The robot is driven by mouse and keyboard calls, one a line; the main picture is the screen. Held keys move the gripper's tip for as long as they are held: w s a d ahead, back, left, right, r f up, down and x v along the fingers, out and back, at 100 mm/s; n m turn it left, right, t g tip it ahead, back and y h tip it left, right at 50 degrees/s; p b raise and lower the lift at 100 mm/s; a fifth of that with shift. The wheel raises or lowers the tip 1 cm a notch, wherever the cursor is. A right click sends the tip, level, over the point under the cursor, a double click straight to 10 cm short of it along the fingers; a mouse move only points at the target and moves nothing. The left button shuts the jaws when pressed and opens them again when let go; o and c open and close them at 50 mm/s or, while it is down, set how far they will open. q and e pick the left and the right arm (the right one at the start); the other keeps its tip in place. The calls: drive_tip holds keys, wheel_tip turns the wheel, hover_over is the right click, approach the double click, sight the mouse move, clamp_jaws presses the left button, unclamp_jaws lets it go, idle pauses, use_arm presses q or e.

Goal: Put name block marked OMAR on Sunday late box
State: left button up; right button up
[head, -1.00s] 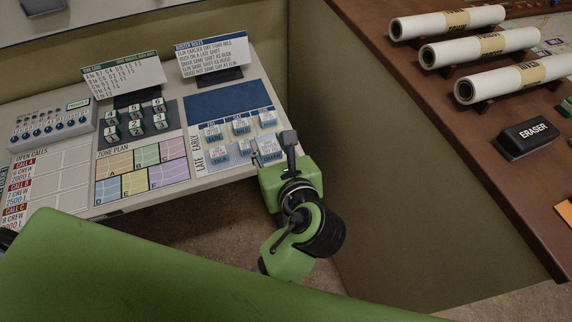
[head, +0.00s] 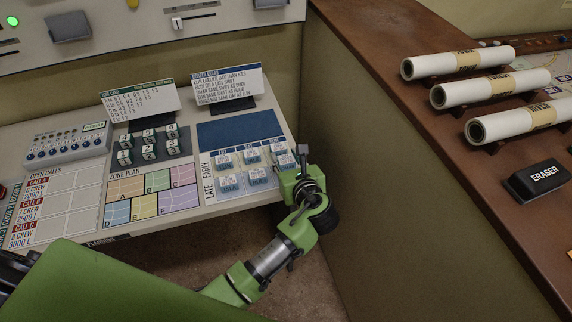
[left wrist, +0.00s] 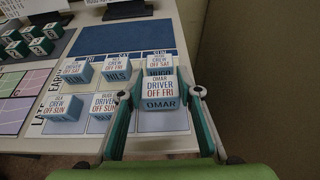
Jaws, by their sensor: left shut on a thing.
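The OMAR name block (left wrist: 160,94), white with a blue-grey band and reading DRIVER OFF FRI, is between the two fingers of my left gripper (left wrist: 158,97) in the left wrist view. In the head view my left gripper (head: 299,158) is at the right end of the roster board (head: 240,125), with the block (head: 286,161) just left of it. The block seems raised over the Sunday column, near the late row, and partly covers the Hugo block (left wrist: 159,66) in Sunday early. The Sunday late box is largely hidden. My right gripper is out of view.
Name blocks stand in the other early and late boxes, including Nils (left wrist: 117,71) and Rudi (left wrist: 103,104). The roster notes card (head: 221,86) stands behind the board. Right of my gripper is the brown desk's side panel (head: 370,190).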

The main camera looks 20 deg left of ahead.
sight(286, 166)
use_arm(q)
drive_tip(key=shift+f, duration=1.4)
drive_tip(key=shift+f, duration=0.15)
drive_tip(key=o, duration=1)
drive_tip(key=shift+s+r, duration=0.1)
drive_tip(key=shift+r, duration=0.1)
drive_tip(key=shift+b+v, duration=0.6)
drive_tip(key=shift+v, duration=5.4)
